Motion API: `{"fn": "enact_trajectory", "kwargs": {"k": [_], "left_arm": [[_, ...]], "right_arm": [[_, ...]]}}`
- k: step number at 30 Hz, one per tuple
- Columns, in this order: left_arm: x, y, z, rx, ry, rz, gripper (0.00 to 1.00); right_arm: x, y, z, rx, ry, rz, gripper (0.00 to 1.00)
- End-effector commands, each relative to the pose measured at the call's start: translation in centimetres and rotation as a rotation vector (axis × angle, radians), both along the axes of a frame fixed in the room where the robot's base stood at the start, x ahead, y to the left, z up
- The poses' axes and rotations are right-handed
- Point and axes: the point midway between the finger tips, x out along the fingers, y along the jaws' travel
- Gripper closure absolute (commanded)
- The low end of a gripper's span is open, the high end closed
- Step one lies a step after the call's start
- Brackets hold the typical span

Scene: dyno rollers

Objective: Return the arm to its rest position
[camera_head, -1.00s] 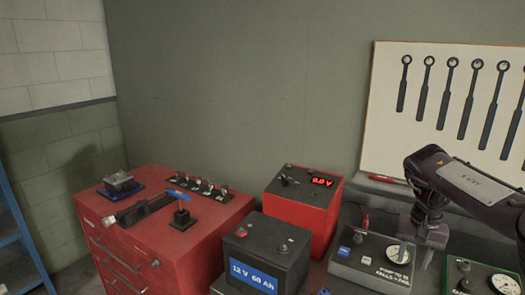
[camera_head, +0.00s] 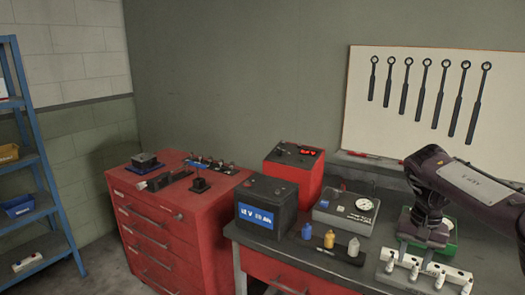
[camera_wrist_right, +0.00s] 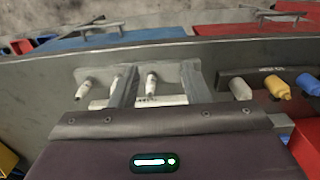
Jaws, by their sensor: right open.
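My right arm comes in from the right in the head view. Its gripper (camera_head: 416,253) points down over the front right of the grey workbench (camera_head: 305,262), at a white rack with several small white plugs (camera_head: 455,275). In the right wrist view the two fingers (camera_wrist_right: 160,90) stand apart. One white plug (camera_wrist_right: 151,82) shows between them, and I cannot tell whether they touch anything. My left gripper is not in view.
A black battery (camera_head: 265,205), a red box with a red display (camera_head: 293,165), a grey gauge box (camera_head: 345,212) and several small bottles (camera_head: 329,239) stand left of the gripper. Further left are a red tool chest (camera_head: 150,215) and blue shelves (camera_head: 45,170). Wrenches hang behind.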

Motion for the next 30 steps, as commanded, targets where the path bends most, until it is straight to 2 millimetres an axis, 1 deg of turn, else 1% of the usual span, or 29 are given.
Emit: {"fn": "enact_trajectory", "kwargs": {"k": [1,6,11,14,17,20,23,26,27,29,30], "left_arm": [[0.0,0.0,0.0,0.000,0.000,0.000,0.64],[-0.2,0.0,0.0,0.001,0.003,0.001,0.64],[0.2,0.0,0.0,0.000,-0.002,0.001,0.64],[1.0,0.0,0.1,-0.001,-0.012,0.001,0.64],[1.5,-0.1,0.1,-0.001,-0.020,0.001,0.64],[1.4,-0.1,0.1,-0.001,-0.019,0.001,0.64],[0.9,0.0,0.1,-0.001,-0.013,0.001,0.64],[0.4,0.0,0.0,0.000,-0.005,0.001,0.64],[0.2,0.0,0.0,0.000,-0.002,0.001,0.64],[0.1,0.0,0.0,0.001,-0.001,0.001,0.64],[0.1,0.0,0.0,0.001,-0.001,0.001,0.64]], "right_arm": [[0.0,0.0,0.0,0.000,0.000,0.000,0.58],[0.4,1.7,-2.3,0.026,-0.002,0.084,0.58],[0.9,3.5,-4.6,0.054,-0.009,0.173,0.58],[1.1,5.1,-6.6,0.081,-0.017,0.245,0.58],[1.2,7.2,-9.0,0.115,-0.030,0.332,0.58],[1.2,9.7,-11.9,0.159,-0.050,0.429,0.58],[0.9,12.9,-15.4,0.216,-0.080,0.542,0.58],[0.0,17.2,-20.1,0.295,-0.136,0.674,0.58],[-0.6,19.3,-22.2,0.334,-0.168,0.730,0.58],[-1.7,22.4,-25.4,0.389,-0.229,0.806,0.58],[-2.5,24.3,-27.4,0.419,-0.273,0.847,0.58]]}}
